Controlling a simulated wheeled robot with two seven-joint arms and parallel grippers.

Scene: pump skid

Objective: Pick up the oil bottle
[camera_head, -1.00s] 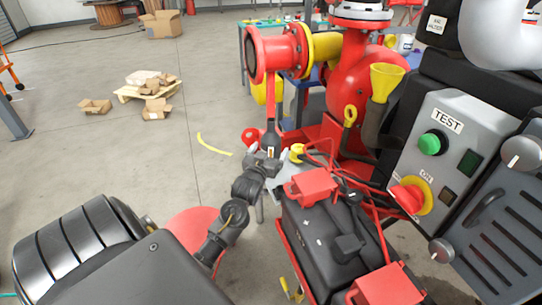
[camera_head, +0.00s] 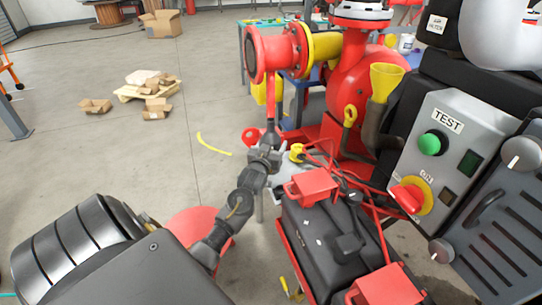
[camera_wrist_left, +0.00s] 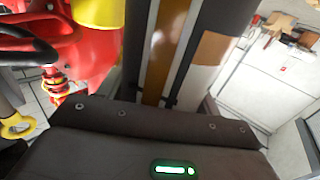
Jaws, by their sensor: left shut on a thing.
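My left gripper (camera_head: 264,156) is shut on the dark oil bottle (camera_head: 270,136), which stands roughly upright in the head view. The bottle's upper part shows above the gripper, in front of the red pump piping; the gripper hides its lower part. In the left wrist view the bottle (camera_wrist_left: 165,50) fills the upper middle, close to the gripper body. It is dark, with an amber vertical strip and a white and orange-brown label. The wrist view does not show its base. My right gripper is not in view.
The red pump with its flange (camera_head: 252,55) stands just behind the bottle. A yellow funnel (camera_head: 385,80) and a grey TEST panel (camera_head: 440,150) are to the right. A black battery (camera_head: 325,235) with red clamps lies in front. Open floor is at left.

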